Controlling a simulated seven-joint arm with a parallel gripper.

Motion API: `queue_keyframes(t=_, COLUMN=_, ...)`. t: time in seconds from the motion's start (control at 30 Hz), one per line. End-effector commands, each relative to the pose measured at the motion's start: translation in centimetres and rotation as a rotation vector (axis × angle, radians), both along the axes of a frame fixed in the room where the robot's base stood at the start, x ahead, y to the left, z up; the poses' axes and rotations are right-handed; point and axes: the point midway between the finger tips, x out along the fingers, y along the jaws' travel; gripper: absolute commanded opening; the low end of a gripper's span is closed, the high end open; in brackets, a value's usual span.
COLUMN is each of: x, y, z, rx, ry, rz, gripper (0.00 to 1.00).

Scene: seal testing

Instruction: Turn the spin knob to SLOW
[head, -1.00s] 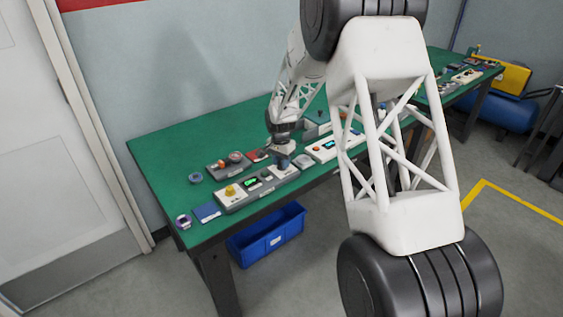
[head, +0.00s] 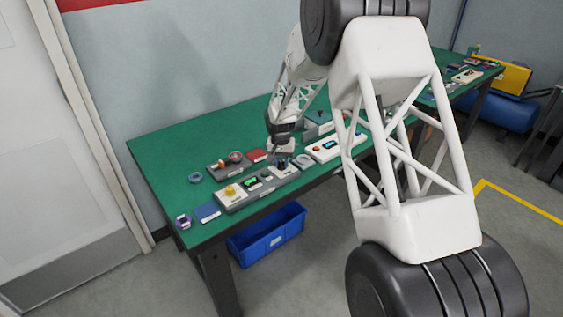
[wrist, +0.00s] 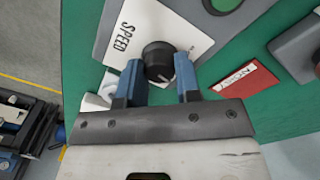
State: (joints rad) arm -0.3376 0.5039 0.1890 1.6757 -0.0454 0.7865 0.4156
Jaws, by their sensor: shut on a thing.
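A black round knob (wrist: 158,60) with a pale pointer line sits on a white plate (wrist: 137,30) printed SPEED in the wrist view. The pointer line aims toward the near side, between my fingers. My gripper (wrist: 158,72) is shut on the knob, one blue finger on each side of it. In the head view, my gripper (head: 282,152) is down at the grey control panel (head: 232,207) on the green table. No SLOW marking is readable in either view.
A yellow knob (head: 230,190) and a green display (head: 250,182) are on the same panel. A red card (wrist: 246,78) lies on the green table (head: 165,150). A white unit (head: 325,150) stands close to the right. A blue bin (head: 268,238) is below the table.

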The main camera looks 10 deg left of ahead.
Motion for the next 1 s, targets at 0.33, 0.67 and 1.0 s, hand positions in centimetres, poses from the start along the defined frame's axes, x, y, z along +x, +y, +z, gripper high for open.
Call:
queue_keyframes(t=0.33, x=-0.03, y=0.03, z=0.04, rx=0.0, ry=-0.001, rz=0.327, gripper=0.07)
queue_keyframes(t=0.67, x=-0.07, y=0.07, z=0.06, rx=0.0, ry=-0.001, rz=0.637, gripper=0.07)
queue_keyframes(t=1.0, x=-0.12, y=0.08, z=0.0, rx=0.0, ry=0.0, rz=0.876, gripper=0.07)
